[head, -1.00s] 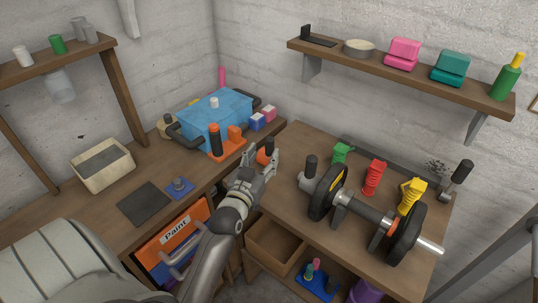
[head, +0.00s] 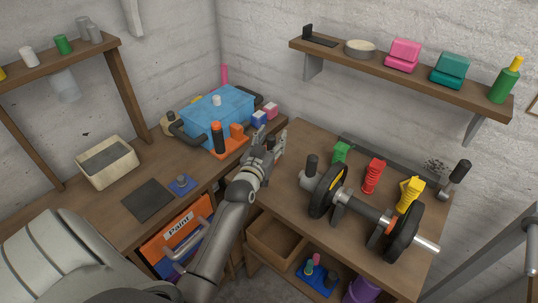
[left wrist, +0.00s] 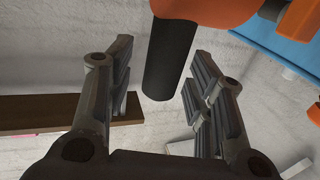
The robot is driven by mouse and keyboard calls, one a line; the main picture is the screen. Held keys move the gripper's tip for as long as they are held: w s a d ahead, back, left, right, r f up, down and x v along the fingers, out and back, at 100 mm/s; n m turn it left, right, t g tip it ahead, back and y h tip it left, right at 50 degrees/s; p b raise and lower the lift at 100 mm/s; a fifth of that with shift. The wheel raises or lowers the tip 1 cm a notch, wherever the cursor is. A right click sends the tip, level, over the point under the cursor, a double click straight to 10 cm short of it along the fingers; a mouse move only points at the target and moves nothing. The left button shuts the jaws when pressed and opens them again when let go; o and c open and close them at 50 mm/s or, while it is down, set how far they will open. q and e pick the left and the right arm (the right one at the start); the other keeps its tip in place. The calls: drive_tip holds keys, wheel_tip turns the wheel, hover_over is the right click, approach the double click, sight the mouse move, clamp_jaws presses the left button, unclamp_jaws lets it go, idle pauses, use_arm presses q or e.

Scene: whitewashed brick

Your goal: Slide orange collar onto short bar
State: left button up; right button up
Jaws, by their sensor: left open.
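The orange collar (left wrist: 212,8) shows at the top of the left wrist view, with its black handle (left wrist: 168,58) hanging down in the picture. My left gripper (head: 273,139) is open, one finger on each side of the handle, with gaps still visible. In the head view the gripper hides most of the collar. The short bar (head: 366,213) lies across supports on the right table, with a dark plate near each end. Its bare silver end (head: 429,246) sticks out at the right. A grey collar with a black handle (head: 311,164) stands at its left end. My right gripper is not in view.
Green, red (head: 373,176) and yellow (head: 411,190) clamps stand behind the bar. An open drawer (head: 276,238) sticks out below the table.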

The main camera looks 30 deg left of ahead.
use_arm(q)
clamp_jaws()
drive_tip(key=shift+r, duration=0.1)
idle(0.3)
